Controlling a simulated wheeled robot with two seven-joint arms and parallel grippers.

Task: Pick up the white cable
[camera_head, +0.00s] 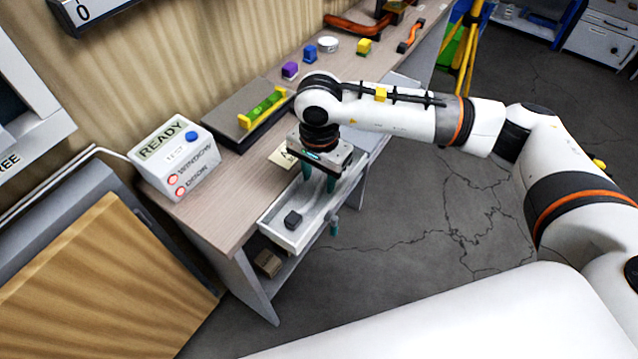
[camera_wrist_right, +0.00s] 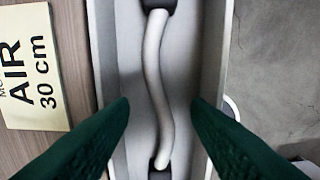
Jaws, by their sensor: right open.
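The white cable (camera_wrist_right: 160,90) lies lengthwise in an open light-grey drawer (camera_wrist_right: 108,65), slightly S-curved, with a dark connector at each end. In the head view only a dark connector (camera_head: 292,219) shows clearly; my right gripper hides most of the rest. My right gripper (camera_head: 320,182) points down over the drawer. In the wrist view its green fingers (camera_wrist_right: 160,102) are open, one on either side of the cable, with nothing between them touching it. My left gripper is not in view.
The drawer sticks out from a wooden-topped bench (camera_head: 225,190). On it stand a READY box (camera_head: 175,157), a grey block with a green level (camera_head: 262,107) and small coloured blocks. A label reading AIR 30 cm (camera_wrist_right: 28,65) lies beside the drawer. Grey floor lies right.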

